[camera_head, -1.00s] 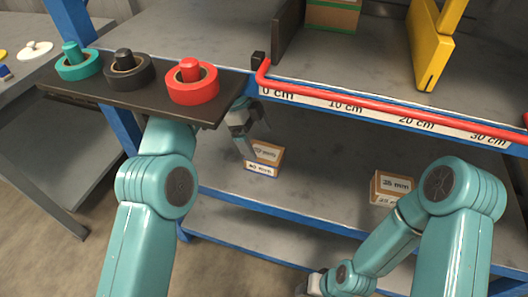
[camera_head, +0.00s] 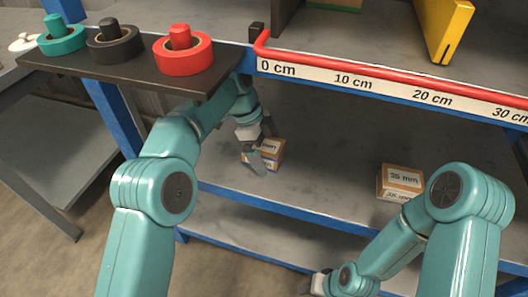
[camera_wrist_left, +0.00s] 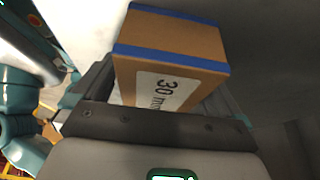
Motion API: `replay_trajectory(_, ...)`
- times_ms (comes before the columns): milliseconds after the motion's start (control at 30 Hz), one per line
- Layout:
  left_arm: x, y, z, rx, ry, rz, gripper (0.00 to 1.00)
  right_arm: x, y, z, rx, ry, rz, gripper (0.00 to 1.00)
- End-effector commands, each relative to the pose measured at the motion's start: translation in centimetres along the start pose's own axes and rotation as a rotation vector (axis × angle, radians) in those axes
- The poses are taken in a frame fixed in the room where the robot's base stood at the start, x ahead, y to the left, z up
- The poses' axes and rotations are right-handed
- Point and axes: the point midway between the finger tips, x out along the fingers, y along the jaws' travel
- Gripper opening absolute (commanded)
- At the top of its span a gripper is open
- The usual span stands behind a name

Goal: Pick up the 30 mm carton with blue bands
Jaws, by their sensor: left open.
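The carton with blue bands (camera_wrist_left: 178,40) is brown, with a white "30 mm" label, and fills the upper middle of the left wrist view. In the head view this small carton (camera_head: 277,156) sits on the shelf under the ruler, partly hidden by my left gripper (camera_head: 262,146). The left gripper is open, with its fingers on either side of the carton. I cannot tell whether they touch it. My right gripper (camera_head: 318,284) is low at the bottom of the head view, far from the carton; its jaws are not clear.
A "35 mm" carton (camera_head: 402,180) stands farther right on the same shelf. Above are the ruler edge (camera_head: 385,88) with a red rail (camera_head: 350,62), and a black board (camera_head: 130,73) holding teal, black and red rings. A yellow part (camera_head: 445,28) stands at upper right.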

Motion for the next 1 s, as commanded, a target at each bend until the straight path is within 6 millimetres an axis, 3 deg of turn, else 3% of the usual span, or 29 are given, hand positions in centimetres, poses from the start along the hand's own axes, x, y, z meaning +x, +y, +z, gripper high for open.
replay_trajectory(233, 0.22, -0.04, 0.12, 0.000, 0.000, 0.001, 0.97, -0.24, -0.08, 0.03, 0.000, -0.001, 0.000, 0.47)
replay_trajectory(400, 0.26, -0.04, 0.14, 0.000, 0.000, 0.001, 0.41, -0.18, -0.06, 0.04, 0.000, -0.001, 0.000, 0.47)
replay_trajectory(1000, -0.48, 0.01, -0.38, -0.001, 0.000, 0.000, 0.41, -0.43, -0.14, 0.25, 0.002, -0.009, 0.000, 0.47)
